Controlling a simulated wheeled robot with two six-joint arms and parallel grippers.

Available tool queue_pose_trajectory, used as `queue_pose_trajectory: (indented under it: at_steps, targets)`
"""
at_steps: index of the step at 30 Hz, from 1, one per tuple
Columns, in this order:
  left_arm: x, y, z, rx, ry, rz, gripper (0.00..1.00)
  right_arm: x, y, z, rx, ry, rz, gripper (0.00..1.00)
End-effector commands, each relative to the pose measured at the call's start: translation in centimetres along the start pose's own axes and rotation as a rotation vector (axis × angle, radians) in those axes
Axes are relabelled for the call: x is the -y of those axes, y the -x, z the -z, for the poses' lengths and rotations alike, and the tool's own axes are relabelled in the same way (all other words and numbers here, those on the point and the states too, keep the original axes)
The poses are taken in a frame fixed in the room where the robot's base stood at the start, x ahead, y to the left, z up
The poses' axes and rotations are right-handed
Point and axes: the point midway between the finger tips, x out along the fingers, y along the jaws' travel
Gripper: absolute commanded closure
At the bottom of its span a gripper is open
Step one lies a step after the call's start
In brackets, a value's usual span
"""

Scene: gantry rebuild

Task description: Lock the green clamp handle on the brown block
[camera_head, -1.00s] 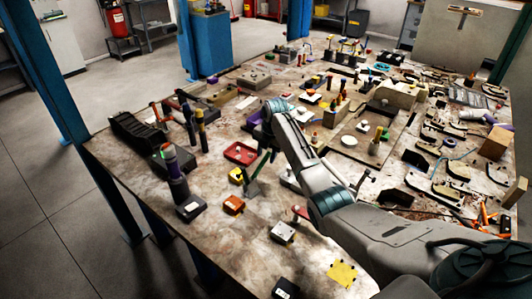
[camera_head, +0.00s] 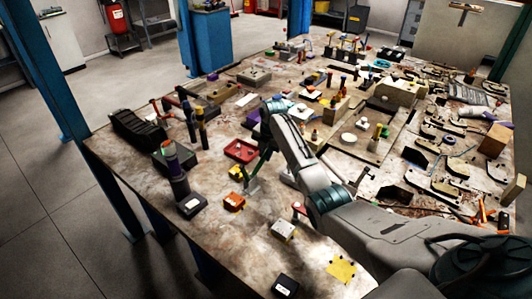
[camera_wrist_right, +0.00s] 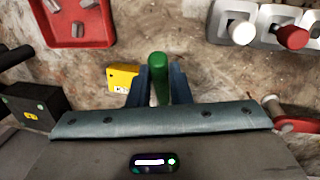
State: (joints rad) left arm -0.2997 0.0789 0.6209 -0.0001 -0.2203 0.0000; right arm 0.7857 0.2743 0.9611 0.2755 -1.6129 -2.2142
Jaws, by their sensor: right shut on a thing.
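In the right wrist view the green clamp handle (camera_wrist_right: 159,78) stands between the two dark fingers of my right gripper (camera_wrist_right: 159,88), which is shut on it. In the head view the green handle (camera_head: 262,158) shows just left of my right forearm, above a small grey plate (camera_head: 252,187). The gripper's fingers are hard to tell apart there, as the arm covers part of this spot. I cannot make out a brown block under the clamp in either view. My left gripper is not in view.

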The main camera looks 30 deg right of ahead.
Motion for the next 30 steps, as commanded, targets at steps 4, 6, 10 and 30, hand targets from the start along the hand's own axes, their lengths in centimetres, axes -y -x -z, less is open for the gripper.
queue_pose_trajectory:
  at_steps: [4,6,10,30]
  targets:
    - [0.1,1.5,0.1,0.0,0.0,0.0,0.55,-0.3,0.9,0.5,0.061,0.013,0.005,1.0]
    - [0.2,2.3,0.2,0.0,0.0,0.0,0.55,-0.3,1.2,0.9,0.103,0.02,0.01,1.0]
    - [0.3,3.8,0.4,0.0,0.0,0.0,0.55,-0.5,1.9,1.6,0.196,0.036,0.019,1.0]
    - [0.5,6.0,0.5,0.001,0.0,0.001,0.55,-1.0,3.0,4.5,0.56,0.097,0.055,1.0]
